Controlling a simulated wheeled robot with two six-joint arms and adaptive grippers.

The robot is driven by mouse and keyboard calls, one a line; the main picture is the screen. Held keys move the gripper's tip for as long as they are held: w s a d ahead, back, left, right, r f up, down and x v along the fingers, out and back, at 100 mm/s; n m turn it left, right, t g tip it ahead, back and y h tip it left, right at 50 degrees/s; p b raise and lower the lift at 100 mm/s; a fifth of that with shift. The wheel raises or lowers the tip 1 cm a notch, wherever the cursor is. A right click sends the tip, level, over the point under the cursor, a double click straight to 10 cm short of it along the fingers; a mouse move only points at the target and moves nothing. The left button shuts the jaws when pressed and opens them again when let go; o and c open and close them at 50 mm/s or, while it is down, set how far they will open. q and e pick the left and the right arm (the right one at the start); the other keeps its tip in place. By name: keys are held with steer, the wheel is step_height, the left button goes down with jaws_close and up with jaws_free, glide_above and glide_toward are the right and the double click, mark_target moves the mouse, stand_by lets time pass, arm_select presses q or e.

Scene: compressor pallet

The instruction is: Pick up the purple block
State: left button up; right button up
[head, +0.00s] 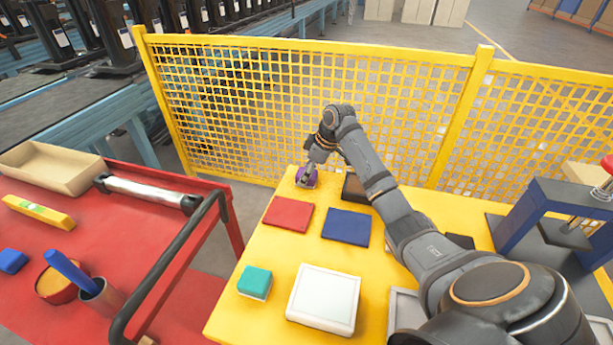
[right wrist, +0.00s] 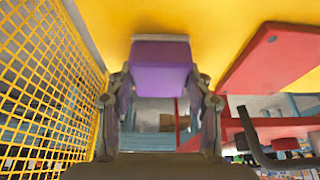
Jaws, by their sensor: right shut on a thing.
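The purple block (head: 307,177) is at the far left corner of the yellow table (head: 262,257) in the head view. My right gripper (head: 311,172) is at the block, shut on it. In the right wrist view the purple block (right wrist: 161,66) sits between the two fingers of the right gripper (right wrist: 161,84). Whether the block touches the table is hard to tell. My left gripper is not in view.
A red pad (head: 288,214) and a blue pad (head: 346,227) lie near the block. A teal block (head: 255,281) and a white tray (head: 324,299) are nearer. A yellow mesh fence (head: 300,100) stands behind. A red cart (head: 150,240) is left.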

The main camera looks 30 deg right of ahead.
steer(key=shift+r, duration=0.5)
steer(key=r, duration=0.3)
steer(key=shift+s, duration=0.25)
steer(key=s+a+r+b, duration=0.1)
steer(key=s+a+r, duration=0.2)
steer(key=s+r, duration=0.6)
steer(key=shift+s+a+b, duration=0.25)
steer(key=shift+s+b, duration=0.1)
steer(key=shift+s, duration=1.7)
steer(key=o, duration=0.7)
steer(key=c, duration=0.5)
